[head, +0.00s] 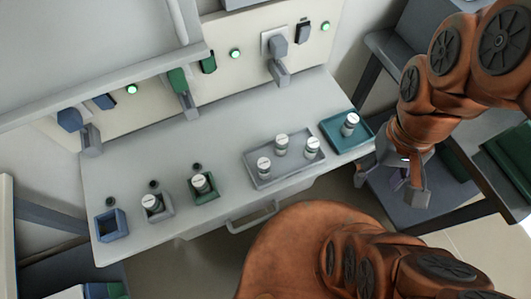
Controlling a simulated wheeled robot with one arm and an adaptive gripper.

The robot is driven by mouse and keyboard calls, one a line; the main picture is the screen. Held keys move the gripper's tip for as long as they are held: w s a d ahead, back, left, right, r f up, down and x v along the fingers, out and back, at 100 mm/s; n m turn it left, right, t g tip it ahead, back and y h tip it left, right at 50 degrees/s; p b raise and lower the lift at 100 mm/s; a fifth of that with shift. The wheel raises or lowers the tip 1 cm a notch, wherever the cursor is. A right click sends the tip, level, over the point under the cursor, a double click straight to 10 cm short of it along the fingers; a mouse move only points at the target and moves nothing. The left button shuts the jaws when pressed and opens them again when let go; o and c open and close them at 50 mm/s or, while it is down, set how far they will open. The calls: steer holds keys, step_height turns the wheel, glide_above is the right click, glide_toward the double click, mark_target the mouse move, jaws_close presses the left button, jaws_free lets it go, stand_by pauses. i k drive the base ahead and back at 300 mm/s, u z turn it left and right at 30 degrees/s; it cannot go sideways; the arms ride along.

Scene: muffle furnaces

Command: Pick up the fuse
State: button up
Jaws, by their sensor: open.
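Several small white cylinders with dark bands stand on the grey bench; they look like fuses. One fuse (350,123) stands alone in the teal tray (336,143) at the bench's right end. Three more, including a near-left one (264,167), stand in the grey tray (283,180). One white cylinder (201,184) stands in a green square holder (206,198), and another (152,203) in a grey holder (163,214). The blue holder (111,226) looks empty. My gripper (393,189) is open and empty, right of the teal tray and beyond the bench edge, fingers pointing down.
A panel behind the bench carries green lights (235,53) and lever-like switches (278,70) that stick out over the bench. A drawer handle (252,214) juts from the bench front. A dark side table (500,170) stands at right. The bench middle behind the trays is clear.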

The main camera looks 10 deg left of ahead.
mark_target(281, 140)
steer(key=u, duration=1)
steer(key=k, duration=0.85)
steer(key=u, duration=1.25)
